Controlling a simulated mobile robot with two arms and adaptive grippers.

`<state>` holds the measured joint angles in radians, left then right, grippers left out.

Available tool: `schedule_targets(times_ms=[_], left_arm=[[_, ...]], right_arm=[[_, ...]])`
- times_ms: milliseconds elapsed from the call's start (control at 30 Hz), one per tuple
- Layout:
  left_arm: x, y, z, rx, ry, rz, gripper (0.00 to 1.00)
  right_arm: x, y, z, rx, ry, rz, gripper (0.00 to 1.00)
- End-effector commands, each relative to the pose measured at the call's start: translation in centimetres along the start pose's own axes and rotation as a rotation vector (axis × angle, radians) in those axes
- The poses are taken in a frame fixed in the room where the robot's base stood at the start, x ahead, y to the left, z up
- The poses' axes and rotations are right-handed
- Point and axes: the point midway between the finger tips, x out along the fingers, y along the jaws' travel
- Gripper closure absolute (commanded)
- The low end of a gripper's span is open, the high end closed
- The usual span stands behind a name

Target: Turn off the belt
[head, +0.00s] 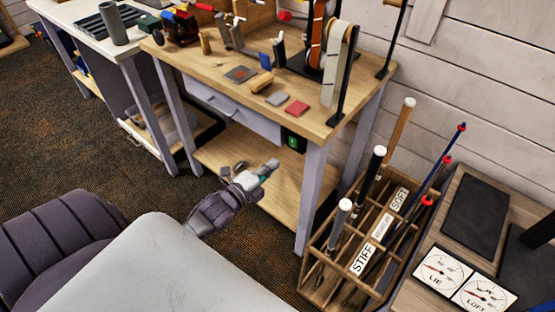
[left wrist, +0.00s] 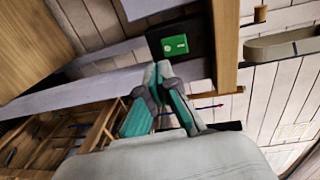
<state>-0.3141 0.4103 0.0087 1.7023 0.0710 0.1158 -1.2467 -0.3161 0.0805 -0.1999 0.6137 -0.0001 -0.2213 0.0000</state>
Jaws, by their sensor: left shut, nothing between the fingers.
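A black switch box with a green face (head: 293,141) is fixed under the front right corner of the workbench. It also shows in the left wrist view (left wrist: 175,44), just beyond my fingertips. The belt sander's pale belt (head: 336,65) stands upright on the bench top; whether it is running cannot be told. My left gripper (head: 270,166) is shut and empty, below and left of the switch box. In the left wrist view its teal-padded fingers (left wrist: 158,70) meet at the tips just below the box, apparently apart from it. My right gripper is not in view.
The wooden workbench (head: 219,72) holds several small blocks and tools. Its leg (head: 312,195) stands just right of my gripper. A wooden rack (head: 327,250) of golf clubs stands right of that leg. A drawer (head: 228,112) is left of the switch box.

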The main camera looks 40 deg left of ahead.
Motion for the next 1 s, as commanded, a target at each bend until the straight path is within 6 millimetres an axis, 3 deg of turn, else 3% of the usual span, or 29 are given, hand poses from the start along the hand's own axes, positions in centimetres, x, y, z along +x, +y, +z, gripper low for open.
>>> schedule_targets(times_ms=[233, 400, 700, 1000], left_arm=[[-4.3, 1.1, 0.0, -0.001, -0.001, 0.005, 1.0], [-6.2, 1.4, 0.0, 0.0, -0.001, 0.003, 1.0], [-6.7, 1.4, 0.0, 0.0, 0.0, 0.0, 1.0], [-6.7, 1.4, 0.0, 0.0, 0.0, 0.001, 1.0]], right_arm=[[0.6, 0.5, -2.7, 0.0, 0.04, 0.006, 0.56], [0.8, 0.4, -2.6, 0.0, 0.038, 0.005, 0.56], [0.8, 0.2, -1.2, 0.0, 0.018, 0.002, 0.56], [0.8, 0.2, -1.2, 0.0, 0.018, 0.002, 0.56]])
